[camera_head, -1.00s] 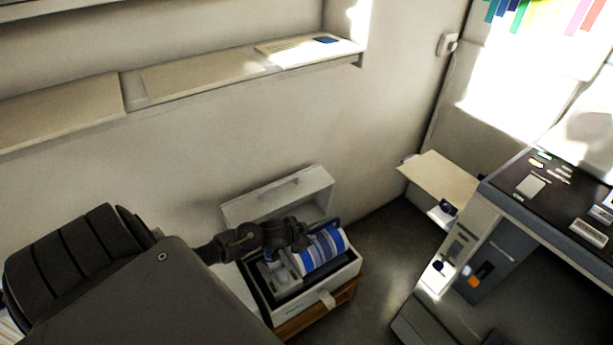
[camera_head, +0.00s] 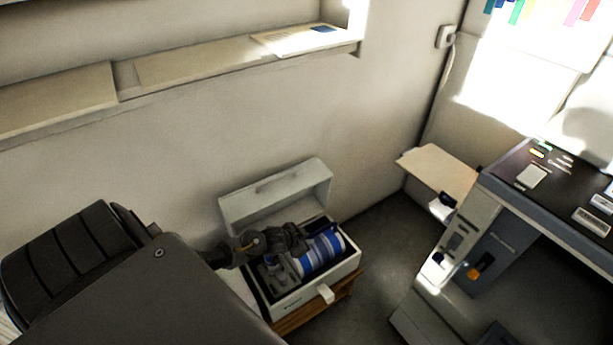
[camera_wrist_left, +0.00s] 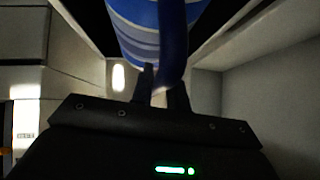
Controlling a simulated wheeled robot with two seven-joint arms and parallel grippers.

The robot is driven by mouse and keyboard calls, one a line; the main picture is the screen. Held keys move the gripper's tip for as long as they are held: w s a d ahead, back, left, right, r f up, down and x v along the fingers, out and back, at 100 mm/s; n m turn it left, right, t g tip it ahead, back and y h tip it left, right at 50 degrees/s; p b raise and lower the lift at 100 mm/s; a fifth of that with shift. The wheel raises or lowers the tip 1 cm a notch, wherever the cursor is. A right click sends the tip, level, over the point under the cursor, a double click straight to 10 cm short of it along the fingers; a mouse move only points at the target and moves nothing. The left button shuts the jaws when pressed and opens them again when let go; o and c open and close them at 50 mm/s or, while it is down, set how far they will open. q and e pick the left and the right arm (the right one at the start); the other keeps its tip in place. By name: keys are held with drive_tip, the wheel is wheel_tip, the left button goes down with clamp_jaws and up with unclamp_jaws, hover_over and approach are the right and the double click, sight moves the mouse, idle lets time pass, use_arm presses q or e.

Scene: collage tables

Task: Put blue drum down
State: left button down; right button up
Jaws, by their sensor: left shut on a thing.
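The blue drum (camera_head: 320,250), striped blue and white, lies tilted on its side within the open white box (camera_head: 318,296). I cannot tell whether it touches the box floor. My left gripper (camera_head: 297,241) reaches into the box from the left, next to the drum. In the left wrist view, my left gripper (camera_wrist_left: 165,85) is shut on the drum's blue handle, and the drum (camera_wrist_left: 135,30) shows just beyond the fingertips. My right gripper is not in view.
The box's raised lid (camera_head: 277,197) stands against the wall behind it. The box rests on a brown wooden stand (camera_head: 312,314). A large grey machine (camera_head: 490,260) stands at the right. A shelf ledge (camera_head: 200,68) runs along the wall above. Bare floor lies between box and machine.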

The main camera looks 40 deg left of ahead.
use_arm(q)
drive_tip(key=c, duration=1.4)
unclamp_jaws()
drive_tip(key=shift+o, duration=0.2)
drive_tip(key=shift+s+r, duration=0.35)
drive_tip(key=shift+s, duration=0.05)
drive_tip(key=d+p+v, duration=0.1)
drive_tip(key=p+v, duration=0.1)
drive_tip(key=v, duration=0.9)
drive_tip(key=shift+a+p, duration=0.35)
drive_tip(key=shift+a, duration=0.1)
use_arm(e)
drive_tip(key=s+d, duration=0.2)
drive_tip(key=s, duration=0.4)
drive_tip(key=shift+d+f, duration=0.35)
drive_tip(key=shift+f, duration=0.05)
use_arm(q)
drive_tip(key=shift+r, duration=0.15)
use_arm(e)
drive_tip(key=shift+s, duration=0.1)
